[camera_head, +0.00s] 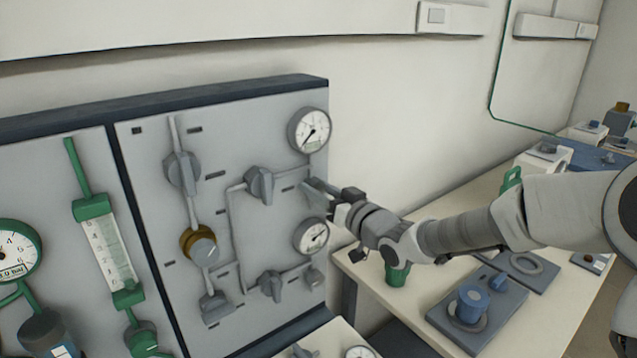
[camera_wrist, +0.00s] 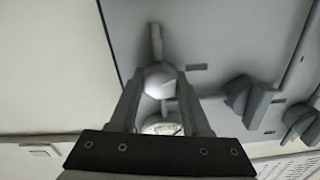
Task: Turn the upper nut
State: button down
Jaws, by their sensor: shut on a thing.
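The upper nut (camera_wrist: 159,80) is a rounded grey piece on the panel, between the two gauges along the panel's right edge. In the wrist view it sits between my two fingers. My gripper (camera_head: 316,190) is shut on it and reaches in from the right. In the head view the fingers largely hide the nut. A similar lower nut (camera_head: 314,275) is below the lower gauge, clear of my gripper.
The grey panel (camera_head: 150,230) carries an upper gauge (camera_head: 309,130), a lower gauge (camera_head: 311,236), several grey knobs and an ochre-collared knob (camera_head: 199,246). A bench (camera_head: 440,285) with a blue-topped fixture (camera_head: 472,302) stands beneath my arm at right.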

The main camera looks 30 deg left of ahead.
jog(key=m+p, duration=0.1)
jog(key=m, duration=0.2)
jog(key=shift+p, duration=0.3)
jog(key=shift+m, duration=0.5)
jog(key=shift+c, duration=1.8)
grip_release()
jog(key=v, duration=1.7)
jog(key=shift+s+d+p, duration=0.15)
jog(key=shift+d+p, duration=0.05)
jog(key=shift+p, duration=0.25)
